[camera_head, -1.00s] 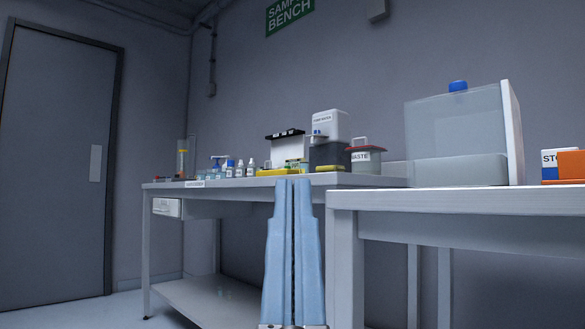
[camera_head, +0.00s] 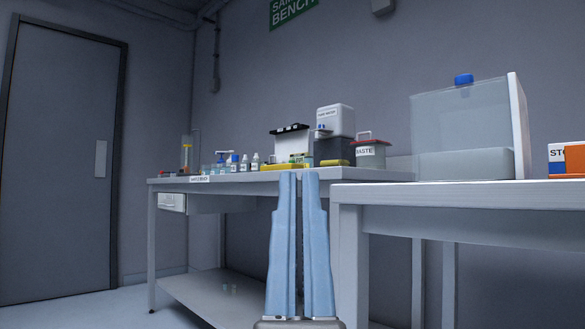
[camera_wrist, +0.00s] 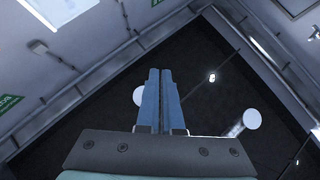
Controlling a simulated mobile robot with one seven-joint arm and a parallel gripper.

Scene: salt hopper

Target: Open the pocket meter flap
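I cannot make out the pocket meter or its flap in either view; the small items on the far bench are too small to tell apart. My gripper (camera_head: 299,176) has two pale blue fingers side by side, pointing up in front of the benches, with only a thin dark line between them. It looks shut and empty. In the wrist view the gripper (camera_wrist: 160,72) points toward a dark ceiling area, with nothing between the fingers.
The far bench (camera_head: 240,181) holds several bottles (camera_head: 244,162), a yellow tray (camera_head: 281,167), a water container (camera_head: 334,121) and a waste pot (camera_head: 370,155). The near bench (camera_head: 460,192) carries a clear-fronted box (camera_head: 462,120) and an orange box (camera_head: 576,158). A door (camera_head: 62,160) stands left.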

